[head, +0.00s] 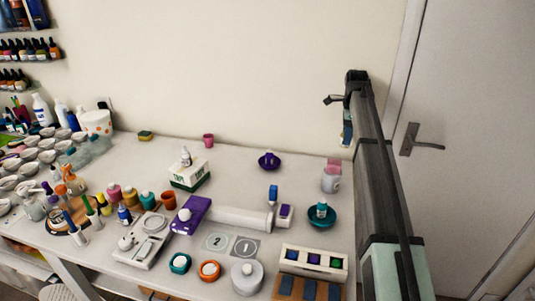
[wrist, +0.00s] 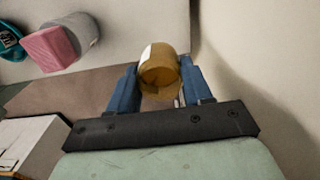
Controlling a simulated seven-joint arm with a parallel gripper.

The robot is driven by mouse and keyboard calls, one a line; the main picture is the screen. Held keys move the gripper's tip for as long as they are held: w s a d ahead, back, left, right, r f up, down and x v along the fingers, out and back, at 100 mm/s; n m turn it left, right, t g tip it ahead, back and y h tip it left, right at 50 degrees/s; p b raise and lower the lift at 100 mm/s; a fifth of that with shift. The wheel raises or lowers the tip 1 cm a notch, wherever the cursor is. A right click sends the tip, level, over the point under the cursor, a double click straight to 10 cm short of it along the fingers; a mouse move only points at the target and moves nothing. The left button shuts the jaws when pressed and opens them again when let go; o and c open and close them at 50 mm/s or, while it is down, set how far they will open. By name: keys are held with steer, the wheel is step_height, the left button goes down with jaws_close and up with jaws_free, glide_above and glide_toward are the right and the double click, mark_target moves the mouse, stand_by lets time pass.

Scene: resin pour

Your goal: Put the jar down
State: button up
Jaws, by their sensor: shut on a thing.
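The jar (wrist: 165,62) is amber-brown with a white label patch, and sits between the blue fingers of my gripper (wrist: 158,83) in the wrist view. The fingers are shut on its sides. In the head view my gripper (head: 346,136) is at the right, seen against the wall near the table's back right. The jar is too small and too covered there to make out clearly. It appears held up, clear of the table; its exact height cannot be told.
A white container (head: 331,184) with a pink block (head: 334,166) on it stands below my gripper; the pink block also shows in the wrist view (wrist: 50,47). A teal bowl (head: 321,216) is nearby. Bare table (head: 300,165) lies between.

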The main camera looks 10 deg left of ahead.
steer(key=s+a, duration=0.3)
steer(key=a, duration=1.2)
steer(key=s+a, duration=0.2)
steer(key=a, duration=1.4)
steer(key=s+a, duration=0.3)
steer(key=a, duration=1.2)
steer(key=shift+f, duration=4.85)
steer(key=shift+f, duration=0.1)
steer(key=o, duration=1)
steer(key=shift+o, duration=0.2)
step_height(320, 180, up, 12)
